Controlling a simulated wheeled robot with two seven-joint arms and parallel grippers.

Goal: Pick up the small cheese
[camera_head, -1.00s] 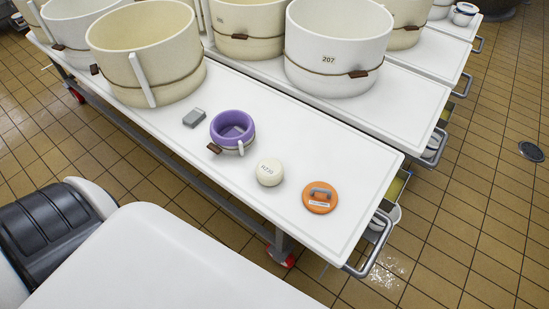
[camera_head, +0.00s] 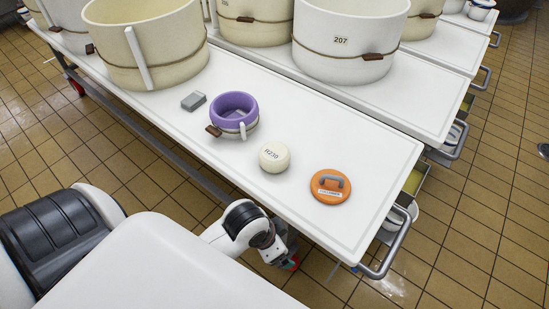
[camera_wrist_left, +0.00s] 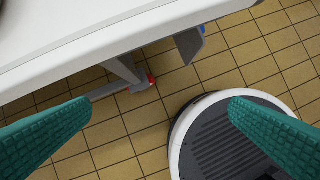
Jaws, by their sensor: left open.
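The small cheese (camera_head: 274,157) is a cream-coloured round with "R230" printed on top. It stands on the white table between a purple mould and an orange lid. My left gripper (camera_head: 288,263) is low beside the table's near edge, below and apart from the cheese; its fingers are mostly hidden in the head view. The cheese is not in the wrist view. My right gripper is not in view.
The purple mould (camera_head: 233,112) stands left of the cheese and the orange lid (camera_head: 330,187) right of it. A grey block (camera_head: 193,101) and large vats (camera_head: 150,50) are farther back. The white table (camera_head: 350,130) has bare room behind the cheese. Its edge also crosses the wrist view (camera_wrist_left: 120,45).

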